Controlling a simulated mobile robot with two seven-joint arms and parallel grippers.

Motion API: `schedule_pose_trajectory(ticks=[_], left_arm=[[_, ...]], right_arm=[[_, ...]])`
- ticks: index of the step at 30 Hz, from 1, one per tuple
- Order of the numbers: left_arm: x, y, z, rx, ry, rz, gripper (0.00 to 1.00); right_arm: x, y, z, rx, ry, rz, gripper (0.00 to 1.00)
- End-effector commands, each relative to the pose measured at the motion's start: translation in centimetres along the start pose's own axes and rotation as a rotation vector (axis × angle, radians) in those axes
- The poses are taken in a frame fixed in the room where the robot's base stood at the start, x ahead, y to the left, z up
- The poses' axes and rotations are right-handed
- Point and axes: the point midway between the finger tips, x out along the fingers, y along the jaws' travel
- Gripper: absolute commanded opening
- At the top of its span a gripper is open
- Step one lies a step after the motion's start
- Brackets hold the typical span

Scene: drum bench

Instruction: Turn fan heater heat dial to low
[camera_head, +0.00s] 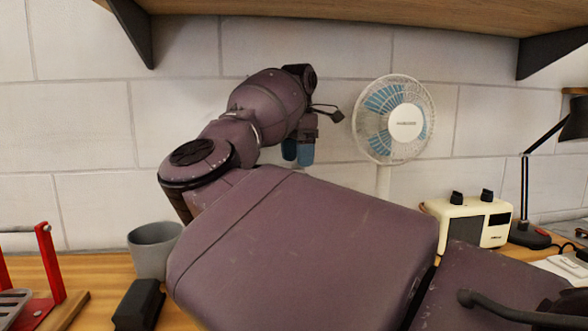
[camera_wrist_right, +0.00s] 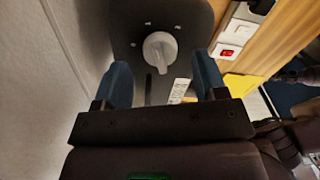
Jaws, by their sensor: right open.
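In the right wrist view a light grey round dial (camera_wrist_right: 160,48) with a raised grip sits on a dark grey panel (camera_wrist_right: 125,20), with small pale marks around it. I take this to be the fan heater's heat dial. My right gripper (camera_wrist_right: 163,72) is open, with one blue finger on each side of the dial's line; I see no contact. In the head view my right gripper (camera_head: 298,152) points down near the wall. My own arm hides what is below it, including the dark panel. My left gripper is not in view.
A white fan (camera_head: 404,123) and a cream box with two black knobs (camera_head: 440,219) stand right of my arm, with a black lamp (camera_head: 525,195) beyond. A grey cup (camera_head: 153,250) and red rack (camera_head: 50,262) are left. A wooden shelf (camera_head: 370,12) hangs above.

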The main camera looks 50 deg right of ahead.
Motion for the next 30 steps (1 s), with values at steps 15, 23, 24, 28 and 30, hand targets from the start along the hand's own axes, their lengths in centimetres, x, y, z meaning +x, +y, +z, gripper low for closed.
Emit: schedule_pose_trajectory(ticks=[15,23,24,28,30], left_arm=[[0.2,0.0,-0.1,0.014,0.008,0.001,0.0],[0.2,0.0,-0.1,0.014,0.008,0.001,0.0],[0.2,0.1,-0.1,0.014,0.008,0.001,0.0],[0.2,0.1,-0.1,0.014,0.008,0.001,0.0],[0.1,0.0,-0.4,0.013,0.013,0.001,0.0]], right_arm=[[2.4,0.0,0.0,0.0,0.0,0.002,0.65],[2.4,0.0,0.0,0.0,0.0,0.002,0.38],[2.4,0.0,0.0,0.0,0.0,0.002,0.32],[2.4,0.0,0.0,0.0,0.0,0.001,0.16],[2.2,-0.1,0.0,-0.009,0.001,0.003,0.16]])
